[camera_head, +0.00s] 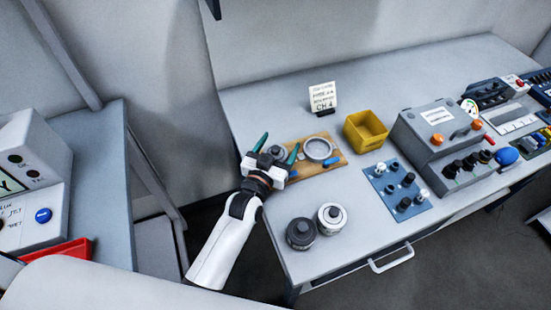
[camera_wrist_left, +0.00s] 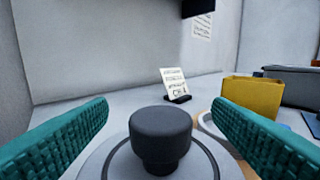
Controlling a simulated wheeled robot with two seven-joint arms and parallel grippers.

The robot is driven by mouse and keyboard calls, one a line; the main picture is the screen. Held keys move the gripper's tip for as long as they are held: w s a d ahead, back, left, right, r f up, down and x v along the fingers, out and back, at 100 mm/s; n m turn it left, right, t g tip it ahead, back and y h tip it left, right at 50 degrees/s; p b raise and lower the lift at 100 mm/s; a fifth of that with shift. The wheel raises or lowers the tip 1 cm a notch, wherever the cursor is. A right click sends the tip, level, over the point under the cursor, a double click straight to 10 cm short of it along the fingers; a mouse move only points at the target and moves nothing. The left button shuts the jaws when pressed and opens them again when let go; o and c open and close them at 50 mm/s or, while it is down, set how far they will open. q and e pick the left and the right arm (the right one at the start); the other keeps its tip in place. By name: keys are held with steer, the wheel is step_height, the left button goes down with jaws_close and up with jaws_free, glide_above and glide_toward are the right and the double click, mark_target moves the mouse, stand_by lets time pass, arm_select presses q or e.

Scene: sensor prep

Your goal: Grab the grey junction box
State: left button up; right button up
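A round grey piece with a dark knob (camera_head: 278,151) sits on the left part of a wooden board (camera_head: 332,165); I cannot tell for sure whether it is the grey junction box. My left gripper (camera_head: 277,147) is open, its green fingers apart on either side of this piece. In the left wrist view the dark knob (camera_wrist_left: 160,138) stands centred between the fingers, with the round grey body below it partly cut off. No contact with the fingers shows. My right gripper is not in view.
A metal ring (camera_head: 318,149) lies on the board, with a yellow bin (camera_head: 365,131) and a card (camera_head: 322,97) behind. A dark canister (camera_head: 300,233) and a white-topped one (camera_head: 331,218) stand in front. A blue plate (camera_head: 396,190) and a grey control box (camera_head: 441,143) are to the right.

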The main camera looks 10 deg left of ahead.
arm_select(q)
steer(key=c, duration=0.8)
steer(key=shift+c, duration=0.2)
